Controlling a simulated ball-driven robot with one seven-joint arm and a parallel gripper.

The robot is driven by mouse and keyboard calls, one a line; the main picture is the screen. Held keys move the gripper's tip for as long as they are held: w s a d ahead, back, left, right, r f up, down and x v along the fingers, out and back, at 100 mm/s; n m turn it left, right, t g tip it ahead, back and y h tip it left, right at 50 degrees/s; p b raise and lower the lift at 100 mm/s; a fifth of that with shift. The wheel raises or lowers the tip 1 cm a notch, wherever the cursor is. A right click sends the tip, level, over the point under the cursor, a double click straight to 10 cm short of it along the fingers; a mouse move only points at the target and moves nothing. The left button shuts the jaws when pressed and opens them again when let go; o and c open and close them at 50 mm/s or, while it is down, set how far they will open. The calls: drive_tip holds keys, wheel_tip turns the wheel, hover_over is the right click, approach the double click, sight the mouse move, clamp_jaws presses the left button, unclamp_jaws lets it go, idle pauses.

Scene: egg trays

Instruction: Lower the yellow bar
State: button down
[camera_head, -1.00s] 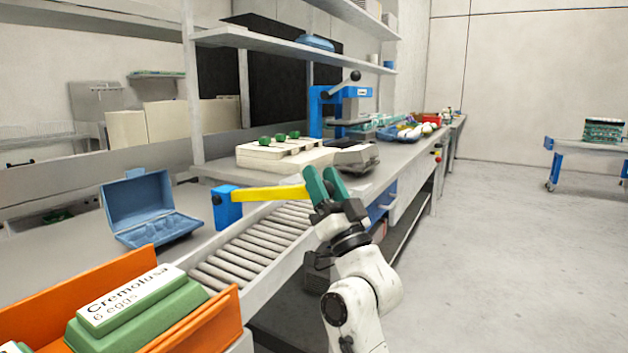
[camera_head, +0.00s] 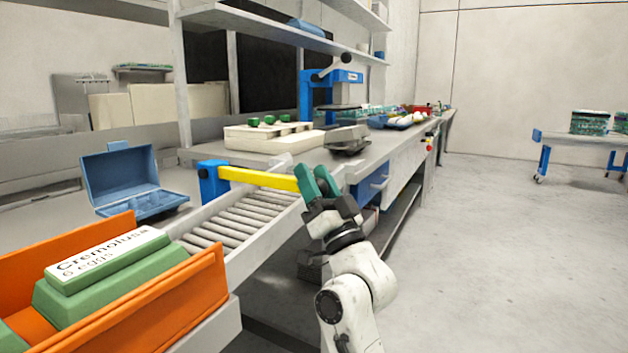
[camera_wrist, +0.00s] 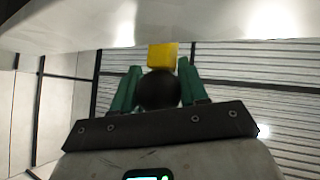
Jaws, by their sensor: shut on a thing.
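The yellow bar (camera_head: 262,179) runs from a blue mount (camera_head: 211,182) across the roller conveyor (camera_head: 236,216). It slopes slightly down to the right, towards my gripper. In the wrist view, the yellow bar (camera_wrist: 162,55) shows between the green fingertips. A dark round thing (camera_wrist: 158,90) sits between the fingers, nearer the palm; I cannot tell what it is. The fingers hide the bar's end in the head view.
An orange crate (camera_head: 190,305) with green egg boxes is at the front left.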

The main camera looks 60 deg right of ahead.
drive_tip(key=shift+s+d+h, duration=0.3)
drive_tip(key=c, duration=0.8)
unclamp_jaws()
drive_tip(key=shift+r, duration=0.1)
drive_tip(key=shift+o, duration=0.7)
drive_tip(key=b+v, duration=0.4)
drive_tip(key=v, duration=0.7)
drive_tip(key=shift+r, duration=0.1)
